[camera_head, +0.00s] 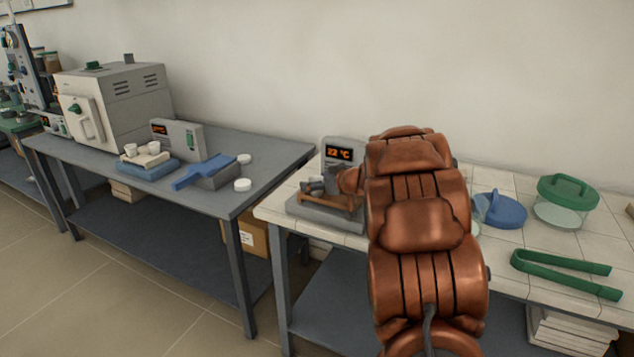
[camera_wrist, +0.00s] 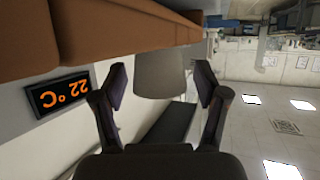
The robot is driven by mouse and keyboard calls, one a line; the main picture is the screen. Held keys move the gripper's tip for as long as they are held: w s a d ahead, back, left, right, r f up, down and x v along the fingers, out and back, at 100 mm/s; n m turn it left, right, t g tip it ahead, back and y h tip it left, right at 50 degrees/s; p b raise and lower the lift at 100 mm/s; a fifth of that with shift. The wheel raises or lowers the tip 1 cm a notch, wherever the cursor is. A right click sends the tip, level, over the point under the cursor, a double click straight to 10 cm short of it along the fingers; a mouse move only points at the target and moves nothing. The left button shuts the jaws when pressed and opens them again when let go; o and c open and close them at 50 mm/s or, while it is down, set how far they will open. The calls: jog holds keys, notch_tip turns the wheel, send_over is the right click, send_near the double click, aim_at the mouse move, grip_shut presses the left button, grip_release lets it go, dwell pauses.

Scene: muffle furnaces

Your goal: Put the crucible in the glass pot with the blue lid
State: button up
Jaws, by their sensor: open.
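My gripper (camera_wrist: 160,82) is open in the wrist view, its two fingers on either side of a pale grey crucible (camera_wrist: 159,72). The crucible stands on a brown block (camera_wrist: 100,35); the wrist picture is upside down. I cannot tell whether either finger touches the crucible. In the head view my gripper (camera_head: 318,186) is small and dark over the block of the device reading 22 °C, and the crucible is hard to make out. The blue lid (camera_head: 505,211) shows right of my arm. A pale round edge (camera_head: 475,229), perhaps the glass pot, shows beside it, mostly hidden by my arm.
A green-lidded glass pot (camera_head: 560,214) and green tongs (camera_head: 565,272) are on the tiled table's right. The 22 °C display (camera_head: 339,154) stands just behind my gripper. The left table (camera_head: 270,165) holds a furnace (camera_head: 118,100), small white crucibles (camera_head: 142,149) and a blue-handled item (camera_head: 205,172).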

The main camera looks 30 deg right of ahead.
jog(key=shift+f+b, duration=0.2)
jog(key=shift+b, duration=0.65)
jog(key=shift+s+d+r, duration=0.1)
jog(key=shift+s+r, duration=0.15)
jog(key=shift+r, duration=0.05)
jog(key=v, duration=0.2)
jog(key=p+v, duration=0.1)
jog(key=v, duration=0.4)
jog(key=shift+d+r, duration=0.1)
jog(key=shift+d, duration=0.2)
